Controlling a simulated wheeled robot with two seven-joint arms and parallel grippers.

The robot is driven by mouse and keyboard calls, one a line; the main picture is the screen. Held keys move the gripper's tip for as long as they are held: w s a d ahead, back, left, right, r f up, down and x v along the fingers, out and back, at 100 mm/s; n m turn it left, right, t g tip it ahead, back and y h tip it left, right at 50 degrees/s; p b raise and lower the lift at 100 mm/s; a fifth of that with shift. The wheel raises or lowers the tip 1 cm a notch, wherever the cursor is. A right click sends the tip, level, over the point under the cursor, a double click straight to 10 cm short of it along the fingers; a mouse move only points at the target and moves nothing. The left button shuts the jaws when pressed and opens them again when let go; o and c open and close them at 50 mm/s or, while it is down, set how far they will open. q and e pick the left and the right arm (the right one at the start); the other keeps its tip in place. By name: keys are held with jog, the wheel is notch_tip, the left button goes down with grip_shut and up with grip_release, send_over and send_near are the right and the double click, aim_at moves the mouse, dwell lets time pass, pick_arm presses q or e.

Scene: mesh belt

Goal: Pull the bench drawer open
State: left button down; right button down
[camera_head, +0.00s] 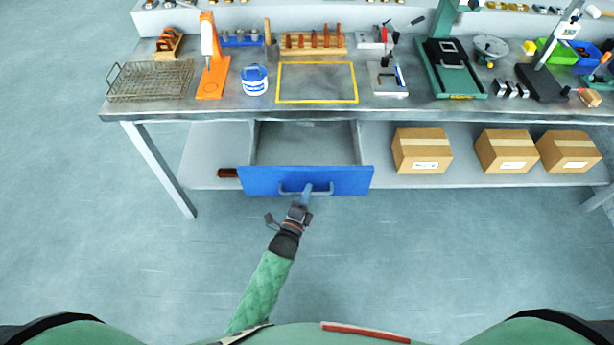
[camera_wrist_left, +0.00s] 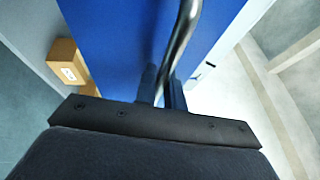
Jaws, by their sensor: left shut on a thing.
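The bench drawer (camera_head: 270,181) has a blue front and stands pulled out from under the workbench, with its empty grey inside (camera_head: 306,145) showing. Its metal bar handle (camera_head: 288,190) is on the front face. My left gripper (camera_head: 306,192) is at the handle and shut on it. In the left wrist view the curved metal handle (camera_wrist_left: 181,40) runs down between the fingers (camera_wrist_left: 162,92), against the blue drawer front (camera_wrist_left: 115,40). The fingertips are partly hidden by the handle and the gripper body. My right gripper is not in view.
The workbench top (camera_head: 330,110) holds an orange press (camera_head: 210,55), a blue-and-white tub (camera_head: 254,80), a wire basket (camera_head: 150,80) and a green stand (camera_head: 450,70). Cardboard boxes (camera_head: 421,145) sit on the shelf to the right. The floor in front is clear.

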pick_arm(q)
jog(key=shift+s, duration=1.3)
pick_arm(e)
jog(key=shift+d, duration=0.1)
pick_arm(q)
jog(key=c, duration=1.5)
grip_release()
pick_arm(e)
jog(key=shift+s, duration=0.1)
